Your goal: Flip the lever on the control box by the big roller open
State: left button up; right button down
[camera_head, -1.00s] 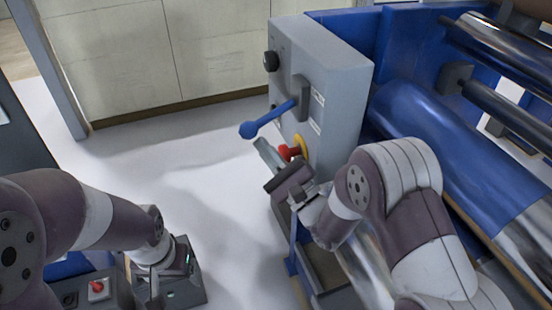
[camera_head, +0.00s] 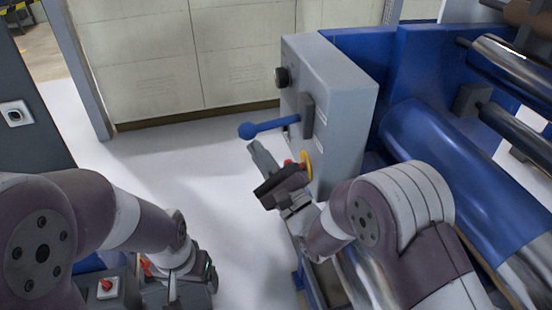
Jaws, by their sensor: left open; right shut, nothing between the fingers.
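The grey control box (camera_head: 345,105) stands left of the big blue roller (camera_head: 435,150). Its blue lever (camera_head: 272,126) sticks out to the left from a dark mount (camera_head: 306,115) and ends in a ball knob (camera_head: 246,131). My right gripper (camera_head: 256,151) is shut and empty, just below the lever, with its fingers pointing up and left towards the knob. I cannot tell whether it touches the lever. My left gripper (camera_head: 172,288) is low at the left, far from the box; its fingers are only partly visible.
A black knob (camera_head: 282,77) sits above the lever on the box. A red button on a yellow ring (camera_head: 306,164) lies below it, partly behind my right gripper. Pale wall panels (camera_head: 240,55) stand behind. The white floor (camera_head: 150,160) left of the box is clear.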

aim_at(250, 128)
jog(key=r, duration=0.1)
jog(key=a+r, duration=0.1)
jog(key=r, duration=0.1)
jog(key=shift+s+a+r, duration=0.2)
jog(key=shift+a+r, duration=0.05)
jog(key=shift+a, duration=0.15)
pick_arm(q)
jog(key=shift+a+r+p, duration=0.2)
jog(key=shift+r+p, duration=0.2)
jog(key=shift+r, duration=0.1)
pick_arm(e)
jog(key=shift+d+r, duration=0.1)
jog(key=shift+r, duration=1.4)
jog(key=shift+r, duration=0.1)
